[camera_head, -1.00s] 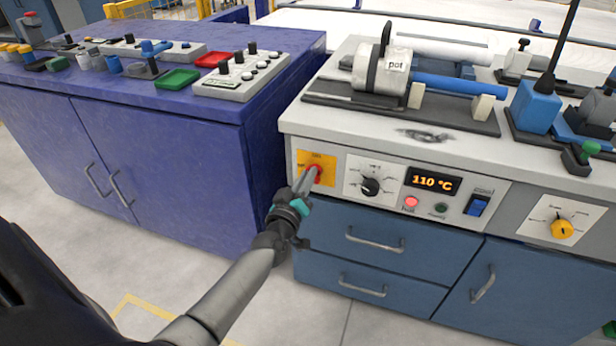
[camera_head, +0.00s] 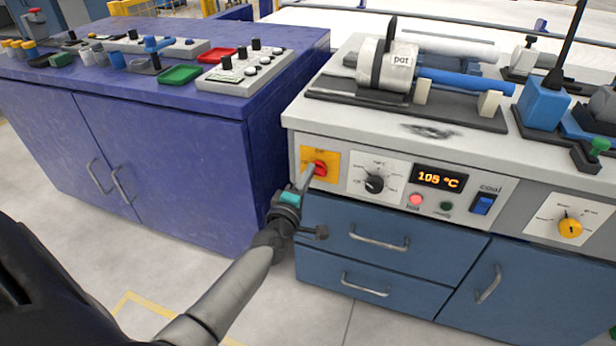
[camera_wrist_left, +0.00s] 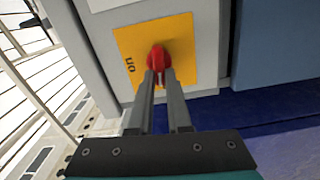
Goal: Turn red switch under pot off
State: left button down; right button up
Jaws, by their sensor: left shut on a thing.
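The red switch (camera_head: 320,168) sits on a yellow plate (camera_head: 332,157) at the left end of the bench's front panel, below and left of the pot. My left gripper (camera_head: 312,173) reaches up to the switch from below. In the left wrist view, its two fingers (camera_wrist_left: 159,82) are closed around the red switch (camera_wrist_left: 156,56), and the word "on" shows on the plate to the left. The fingers partly hide the switch. My right gripper is out of view.
Right of the switch are a black dial (camera_head: 374,184), a display (camera_head: 439,178) reading 105 °C, a lit red lamp (camera_head: 416,199) and a blue rocker switch (camera_head: 483,204). Blue drawers (camera_head: 370,265) lie below. A purple cabinet (camera_head: 180,160) stands close on the left.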

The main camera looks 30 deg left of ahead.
pick_arm(q)
jog(key=shift+f+n, duration=0.1)
jog(key=shift+n, duration=0.5)
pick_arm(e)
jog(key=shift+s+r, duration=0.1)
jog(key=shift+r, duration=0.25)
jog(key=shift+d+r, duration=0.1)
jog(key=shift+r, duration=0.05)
pick_arm(q)
jog(key=c, duration=0.9)
grip_release()
jog(key=shift+o, duration=0.2)
jog(key=shift+s, duration=0.15)
jog(key=p+v, duration=0.3)
jog(key=v, duration=1.2)
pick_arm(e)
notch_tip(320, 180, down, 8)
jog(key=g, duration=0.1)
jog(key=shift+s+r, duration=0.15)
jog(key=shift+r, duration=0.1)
